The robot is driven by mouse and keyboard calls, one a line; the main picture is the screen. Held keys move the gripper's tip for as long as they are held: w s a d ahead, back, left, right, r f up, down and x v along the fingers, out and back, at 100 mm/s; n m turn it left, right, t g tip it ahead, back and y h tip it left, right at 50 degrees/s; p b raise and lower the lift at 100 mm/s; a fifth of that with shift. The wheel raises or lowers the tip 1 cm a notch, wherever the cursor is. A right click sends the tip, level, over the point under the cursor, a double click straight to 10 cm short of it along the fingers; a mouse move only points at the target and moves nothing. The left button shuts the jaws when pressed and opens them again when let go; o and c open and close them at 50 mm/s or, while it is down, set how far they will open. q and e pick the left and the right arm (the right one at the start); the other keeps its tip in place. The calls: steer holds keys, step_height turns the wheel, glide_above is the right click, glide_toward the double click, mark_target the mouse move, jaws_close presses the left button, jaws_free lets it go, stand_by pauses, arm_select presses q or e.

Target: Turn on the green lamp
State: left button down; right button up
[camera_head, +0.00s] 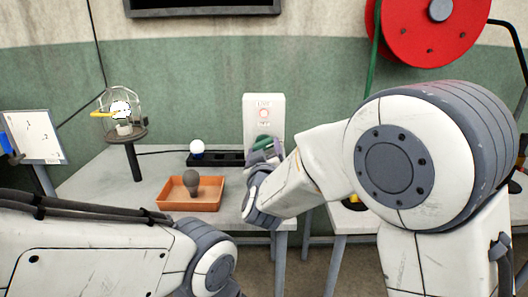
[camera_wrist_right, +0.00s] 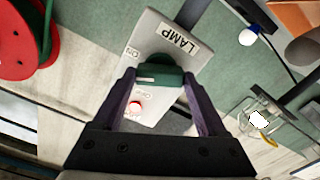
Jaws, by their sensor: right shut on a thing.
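My left gripper is out of view; only my left arm shows.
An orange tray (camera_head: 174,206) holds a dark grey bulb (camera_head: 191,182). A white bulb (camera_head: 197,147) stands at the left end of a black strip (camera_head: 228,159). A whiteboard (camera_head: 36,137) is at far left, a red reel (camera_head: 425,35) at upper right. The table's front left is clear.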

steer(key=m+b, duration=0.2)
steer(key=m, duration=0.1)
steer(key=shift+f, duration=0.15)
steer(key=shift+m+b, duration=0.55)
steer(key=shift+m, duration=0.45)
steer(key=o, duration=1.3)
steer(key=shift+s, duration=0.15)
steer(key=s, duration=1)
steer(key=shift+s, duration=0.15)
